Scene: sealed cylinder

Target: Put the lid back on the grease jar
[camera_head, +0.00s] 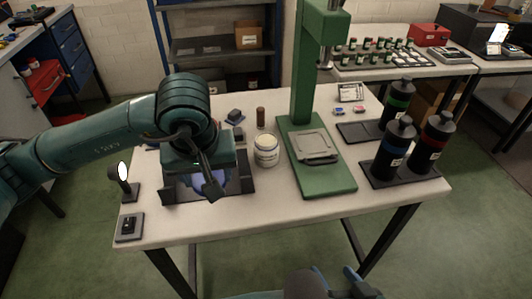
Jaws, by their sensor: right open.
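The grease jar (266,152), a pale jar with a label, stands upright on the workbench left of the green press. Its top looks cream-coloured, and I see no lid on it. I cannot pick out the lid for sure; it may be hidden behind my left arm. My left gripper (208,183) hangs over a dark mat with a bluish patch, left of the jar and apart from it. Whether its fingers are open or hold something is unclear. My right gripper (340,286) is open at the bottom edge, in front of the bench and well away from the jar.
The green press (318,165) stands right of the jar. Black bottles (393,150) stand on a dark tray at the right. A small brown cylinder (261,117) is behind the jar. A small round mirror (122,172) stands at the left. The front right bench edge is clear.

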